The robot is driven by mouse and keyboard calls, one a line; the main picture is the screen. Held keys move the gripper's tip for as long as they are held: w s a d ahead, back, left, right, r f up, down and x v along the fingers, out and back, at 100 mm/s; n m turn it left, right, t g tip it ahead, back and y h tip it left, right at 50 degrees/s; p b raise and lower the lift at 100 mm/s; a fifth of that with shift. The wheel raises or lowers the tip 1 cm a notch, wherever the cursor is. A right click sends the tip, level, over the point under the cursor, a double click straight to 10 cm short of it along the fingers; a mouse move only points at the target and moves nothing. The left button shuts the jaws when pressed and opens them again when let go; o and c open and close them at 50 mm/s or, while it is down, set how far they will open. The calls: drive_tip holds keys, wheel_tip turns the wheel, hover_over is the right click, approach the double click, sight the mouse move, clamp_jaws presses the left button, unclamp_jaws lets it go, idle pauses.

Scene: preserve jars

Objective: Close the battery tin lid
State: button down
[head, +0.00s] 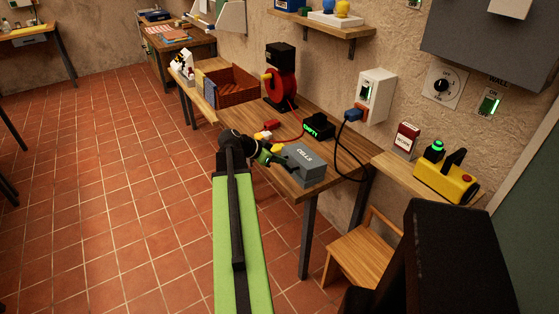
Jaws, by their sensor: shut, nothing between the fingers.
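The battery tin (308,179) is a small grey box at the near right end of the wooden bench. Its grey lid (306,157), marked CELLS, lies down over the top of the box; I cannot tell whether it is fully flush. My gripper (284,163) is at the left side of the tin, close to the lid's left edge. Its dark fingers are small in this view and look shut and empty. I cannot tell whether they touch the tin. My green arm comes up from the bottom of the picture.
The bench (270,182) also holds a black charger (319,127) with a green display, red and yellow pieces (268,130), a red reel (279,87) and a brown tray (230,88). A dark cable (341,150) hangs behind the tin. A stool (365,252) stands right of the bench. Open tiled floor lies left.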

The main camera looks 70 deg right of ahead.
drive_tip(key=a+f+p+v, duration=0.1)
drive_tip(key=p+v, duration=0.5)
drive_tip(key=v, duration=0.6)
drive_tip(key=shift+w, duration=0.35)
drive_tip(key=shift+f, duration=0.15)
